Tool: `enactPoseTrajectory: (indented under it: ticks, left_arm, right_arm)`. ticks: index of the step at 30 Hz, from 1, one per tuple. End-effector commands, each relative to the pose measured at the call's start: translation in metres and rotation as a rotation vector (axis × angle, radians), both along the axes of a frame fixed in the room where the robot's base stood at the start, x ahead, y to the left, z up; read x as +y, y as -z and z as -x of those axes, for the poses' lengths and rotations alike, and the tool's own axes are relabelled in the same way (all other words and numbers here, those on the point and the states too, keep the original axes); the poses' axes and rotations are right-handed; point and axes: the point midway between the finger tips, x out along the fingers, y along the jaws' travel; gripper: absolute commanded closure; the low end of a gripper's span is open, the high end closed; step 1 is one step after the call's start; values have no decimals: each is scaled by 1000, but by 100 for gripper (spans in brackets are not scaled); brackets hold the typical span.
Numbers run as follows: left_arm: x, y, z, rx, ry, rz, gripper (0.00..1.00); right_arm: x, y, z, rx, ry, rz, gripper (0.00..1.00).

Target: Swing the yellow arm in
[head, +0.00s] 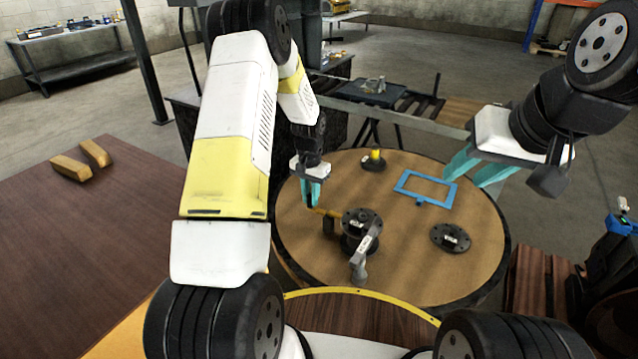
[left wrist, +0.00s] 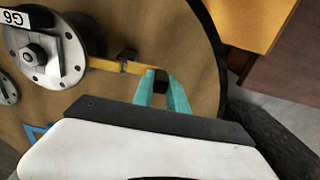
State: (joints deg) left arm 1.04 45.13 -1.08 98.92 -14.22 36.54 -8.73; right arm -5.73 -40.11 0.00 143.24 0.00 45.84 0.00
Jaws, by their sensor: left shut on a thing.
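The yellow arm (head: 325,212) is a short bar reaching out to the left from a dark flanged unit (head: 360,222) on the round wooden table. The left wrist view shows the yellow arm (left wrist: 118,66) running from the round flange (left wrist: 38,52) to a black end piece between my fingers. My left gripper (head: 311,198) has its teal fingers closed around that outer end, also seen in the left wrist view (left wrist: 161,84). My right gripper (head: 463,182) is open and empty over the table's right rear edge.
On the round table (head: 300,240) are a blue frame (head: 425,202), a flat dark flange (head: 450,237), a small black part with a yellow top (head: 374,160) and a grey tool-like piece (head: 366,252) against the flanged unit. A brown table (head: 80,230) with two yellowish blocks stands left.

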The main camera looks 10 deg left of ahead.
Motion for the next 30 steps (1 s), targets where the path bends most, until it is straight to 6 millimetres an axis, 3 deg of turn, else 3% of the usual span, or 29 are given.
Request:
enactPoseTrajectory:
  ticks: [18,19,22,30]
  left_arm:
    - [-1,-1,-4,-3,45,0,100]
    - [-1,-1,-4,-3,45,0,78]
    - [-1,-1,-4,-3,44,0,60]
    - [-1,0,-3,-1,43,0,60]
  right_arm:
    - [0,0,0,0,0,0,64]
    - [0,0,0,0,0,0,64]
    - [0,0,0,0,0,0,64]
    - [0,0,0,0,0,0,64]
